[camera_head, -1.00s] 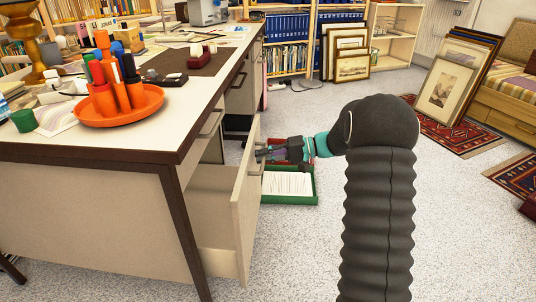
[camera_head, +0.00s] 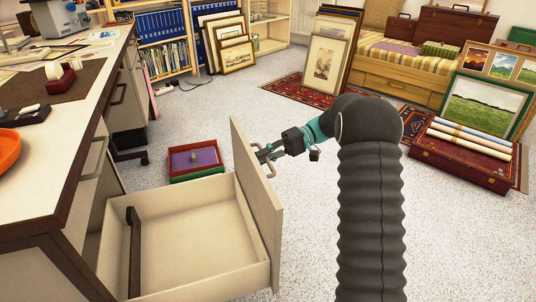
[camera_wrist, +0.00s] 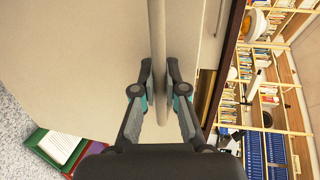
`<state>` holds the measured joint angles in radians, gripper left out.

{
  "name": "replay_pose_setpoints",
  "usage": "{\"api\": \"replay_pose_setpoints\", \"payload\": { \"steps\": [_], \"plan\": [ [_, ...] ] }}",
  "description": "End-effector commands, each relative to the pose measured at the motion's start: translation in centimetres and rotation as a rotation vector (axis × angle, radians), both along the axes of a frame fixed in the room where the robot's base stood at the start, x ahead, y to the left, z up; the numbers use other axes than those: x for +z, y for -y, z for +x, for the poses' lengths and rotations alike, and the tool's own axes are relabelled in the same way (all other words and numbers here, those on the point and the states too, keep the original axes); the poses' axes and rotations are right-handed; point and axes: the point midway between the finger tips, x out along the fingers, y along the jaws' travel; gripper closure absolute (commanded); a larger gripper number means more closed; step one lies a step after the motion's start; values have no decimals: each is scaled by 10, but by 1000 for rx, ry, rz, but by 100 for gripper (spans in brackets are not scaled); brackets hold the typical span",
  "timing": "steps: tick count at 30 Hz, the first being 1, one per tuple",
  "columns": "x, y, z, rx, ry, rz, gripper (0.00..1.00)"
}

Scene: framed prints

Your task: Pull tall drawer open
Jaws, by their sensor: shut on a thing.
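The tall drawer (camera_head: 258,215) of the desk stands far out from the desk, and its inside shows. A dark strip (camera_head: 135,250) runs inside it along the left part. My gripper (camera_head: 268,153) is at the outer side of the drawer front and is shut on the drawer's metal handle (camera_head: 262,172). In the wrist view my gripper (camera_wrist: 159,78) has one finger on each side of the handle (camera_wrist: 158,35), with the pale drawer front (camera_wrist: 85,50) behind. The contact itself is small in the head view.
The desk (camera_head: 100,135) is at the left, with an orange tray (camera_head: 6,152) on it. A red and green box (camera_head: 195,162) lies on the floor behind the drawer. Framed prints (camera_head: 328,55) and a dark red case (camera_head: 458,165) are further off. The floor between is clear.

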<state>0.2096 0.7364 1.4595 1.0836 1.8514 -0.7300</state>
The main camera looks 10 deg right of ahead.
Motion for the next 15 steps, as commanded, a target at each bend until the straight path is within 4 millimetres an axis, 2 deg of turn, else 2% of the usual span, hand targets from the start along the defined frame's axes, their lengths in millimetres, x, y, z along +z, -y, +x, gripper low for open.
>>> {"api": "replay_pose_setpoints", "payload": {
  "steps": [14, 15],
  "plan": [
    [-1, 1, 1, 10, -1, 0, 100],
    [-1, 2, 1, 10, -1, 0, 82]
  ]
}}
